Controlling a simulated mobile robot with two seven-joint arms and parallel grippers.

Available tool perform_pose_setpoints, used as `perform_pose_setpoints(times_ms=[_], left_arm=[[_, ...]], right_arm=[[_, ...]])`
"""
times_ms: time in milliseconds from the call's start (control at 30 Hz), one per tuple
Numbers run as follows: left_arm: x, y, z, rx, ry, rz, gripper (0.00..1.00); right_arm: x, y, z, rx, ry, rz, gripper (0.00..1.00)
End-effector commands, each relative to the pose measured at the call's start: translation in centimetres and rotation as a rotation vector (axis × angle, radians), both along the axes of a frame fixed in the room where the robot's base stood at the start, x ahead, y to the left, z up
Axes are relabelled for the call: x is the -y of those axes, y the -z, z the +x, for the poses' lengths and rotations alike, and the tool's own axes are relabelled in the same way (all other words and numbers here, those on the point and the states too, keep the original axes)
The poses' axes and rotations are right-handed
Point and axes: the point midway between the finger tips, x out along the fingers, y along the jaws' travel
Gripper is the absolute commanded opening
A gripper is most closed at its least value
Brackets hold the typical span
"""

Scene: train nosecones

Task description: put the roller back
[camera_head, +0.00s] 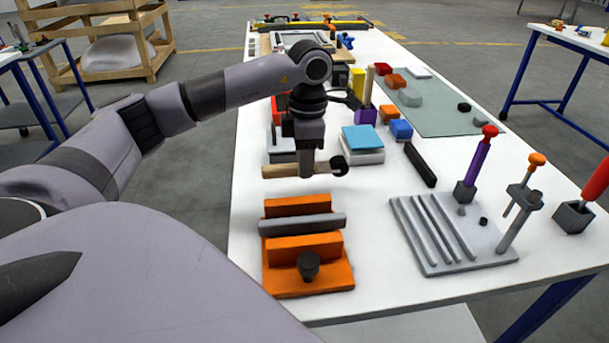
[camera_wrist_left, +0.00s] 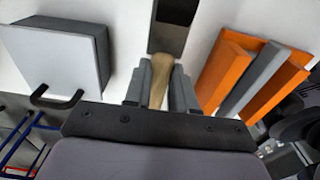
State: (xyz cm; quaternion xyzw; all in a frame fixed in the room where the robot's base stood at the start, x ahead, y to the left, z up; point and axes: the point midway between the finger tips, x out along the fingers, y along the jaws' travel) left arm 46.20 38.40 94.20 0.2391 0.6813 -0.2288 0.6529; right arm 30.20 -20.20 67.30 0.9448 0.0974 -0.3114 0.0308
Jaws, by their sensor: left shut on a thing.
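My left gripper (camera_head: 305,172) is shut on a roller (camera_head: 276,171) with a pale wooden handle and a dark round end, held level across the fingers. In the left wrist view the wooden handle (camera_wrist_left: 159,84) shows between the grey fingers, and a dark block-like part lies beyond it. An orange stand (camera_head: 305,287) with a grey bar (camera_head: 303,224) across it and a black knob is on the white table, just in front of the gripper in the head view. The stand also shows at right in the wrist view (camera_wrist_left: 228,72). The roller appears apart from it. My right gripper is out of view.
A grey grooved plate (camera_head: 440,228) with posts and upright tools stands at right. A blue-topped block (camera_head: 362,138), a black bar (camera_head: 420,164) and several small boxes lie behind. White table surface (camera_head: 375,270) is clear between stand and plate.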

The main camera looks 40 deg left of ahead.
Motion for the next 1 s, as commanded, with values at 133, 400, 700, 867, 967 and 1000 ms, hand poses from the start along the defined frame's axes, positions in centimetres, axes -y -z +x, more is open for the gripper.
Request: perform_pose_setpoints(times_ms=[133, 400, 700, 867, 967, 1000], left_arm=[[-0.1, 2.4, -0.1, -0.005, 0.000, 0.002, 0.00], [0.0, 4.0, 0.0, -0.001, 0.000, 0.001, 0.00], [0.0, 4.3, 0.0, -0.002, 0.000, 0.001, 0.31], [0.0, 4.3, 0.0, -0.002, 0.000, 0.001, 0.50], [0.0, 4.3, 0.0, -0.002, 0.000, 0.001, 0.50], [0.0, 4.3, 0.0, -0.002, 0.000, 0.001, 0.50]], right_arm=[[0.0, 0.0, 0.0, 0.000, 0.000, 0.000, 0.60], [0.0, 0.0, 0.0, 0.000, 0.000, 0.000, 0.60], [0.0, 0.2, 0.0, -0.001, -0.001, -0.001, 0.60], [0.0, 0.2, 0.0, -0.002, -0.001, -0.001, 0.60], [0.0, 0.2, 0.0, -0.002, -0.001, -0.001, 0.60], [0.0, 0.2, 0.0, -0.002, -0.001, -0.001, 0.60]])
